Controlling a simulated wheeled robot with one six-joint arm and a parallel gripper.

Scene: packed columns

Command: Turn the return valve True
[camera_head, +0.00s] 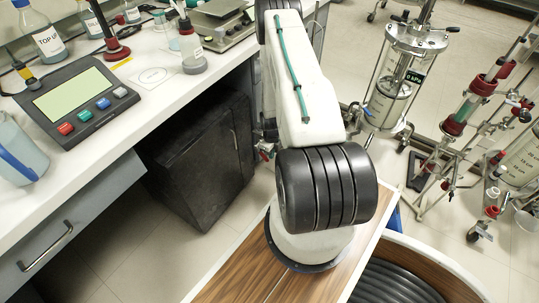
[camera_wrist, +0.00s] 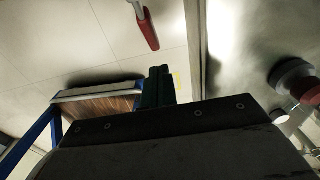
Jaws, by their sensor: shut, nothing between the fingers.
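In the wrist view, my gripper (camera_wrist: 158,86) shows as two dark green fingers pressed together, with nothing between them. A red lever-like handle (camera_wrist: 148,30) on a pale stem shows at the top of the wrist view, a little above the fingertips and apart from them in the picture. I cannot tell if it belongs to the return valve. In the head view, a small red fitting (camera_head: 265,152) shows just left of my arm, beside the dark cabinet. My gripper is hidden behind my arm there. No label naming the return valve is readable.
A white bench (camera_head: 90,150) with bottles and a keypad device (camera_head: 78,100) fills the left. A dark cabinet (camera_head: 205,160) stands under it. A glass column (camera_head: 400,85) and red-clamped glassware stands (camera_head: 470,105) stand right. A round knob (camera_wrist: 293,77) shows at the wrist view's right.

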